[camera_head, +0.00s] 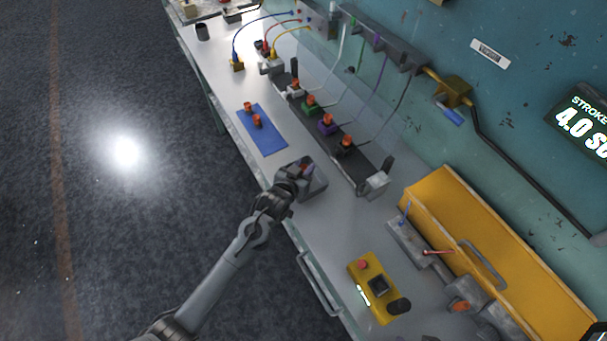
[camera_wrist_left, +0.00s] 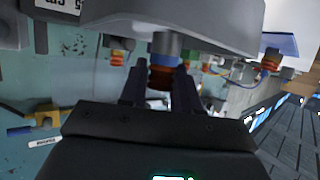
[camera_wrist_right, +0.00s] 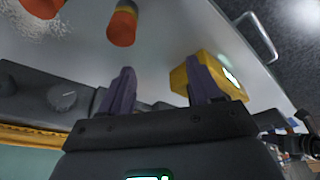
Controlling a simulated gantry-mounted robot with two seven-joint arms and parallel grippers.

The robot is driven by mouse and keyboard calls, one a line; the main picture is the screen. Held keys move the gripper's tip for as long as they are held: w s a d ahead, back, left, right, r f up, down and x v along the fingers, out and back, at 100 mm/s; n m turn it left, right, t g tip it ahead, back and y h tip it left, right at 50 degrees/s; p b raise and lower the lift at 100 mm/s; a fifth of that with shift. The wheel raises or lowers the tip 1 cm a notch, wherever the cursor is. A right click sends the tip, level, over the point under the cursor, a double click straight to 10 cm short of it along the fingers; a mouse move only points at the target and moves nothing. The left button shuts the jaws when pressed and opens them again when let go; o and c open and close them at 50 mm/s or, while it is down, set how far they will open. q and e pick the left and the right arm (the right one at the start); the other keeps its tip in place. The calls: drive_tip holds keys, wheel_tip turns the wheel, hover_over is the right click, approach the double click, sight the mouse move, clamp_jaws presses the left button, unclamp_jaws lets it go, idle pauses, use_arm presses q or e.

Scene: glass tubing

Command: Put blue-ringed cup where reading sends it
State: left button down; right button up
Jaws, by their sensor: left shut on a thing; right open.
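Two other orange cups (camera_head: 248,106) (camera_head: 257,120) stand on the blue mat (camera_head: 268,138). My right gripper (camera_wrist_right: 160,86) is open and empty. A wall display (camera_head: 585,122) reads "STROKE" and "4.0", cut off at the edge.
A yellow control box (camera_head: 374,287) and a yellow cabinet (camera_head: 490,250) stand nearer. Cables hang behind the rail. Bare bench lies between mat and rail.

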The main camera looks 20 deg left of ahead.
use_arm(q)
drive_tip(key=shift+f, duration=1.7)
use_arm(e)
drive_tip(key=shift+f, duration=0.15)
use_arm(q)
drive_tip(key=shift+f, duration=0.15)
use_arm(e)
drive_tip(key=shift+f, duration=0.1)
use_arm(q)
drive_tip(key=c, duration=0.8)
unclamp_jaws()
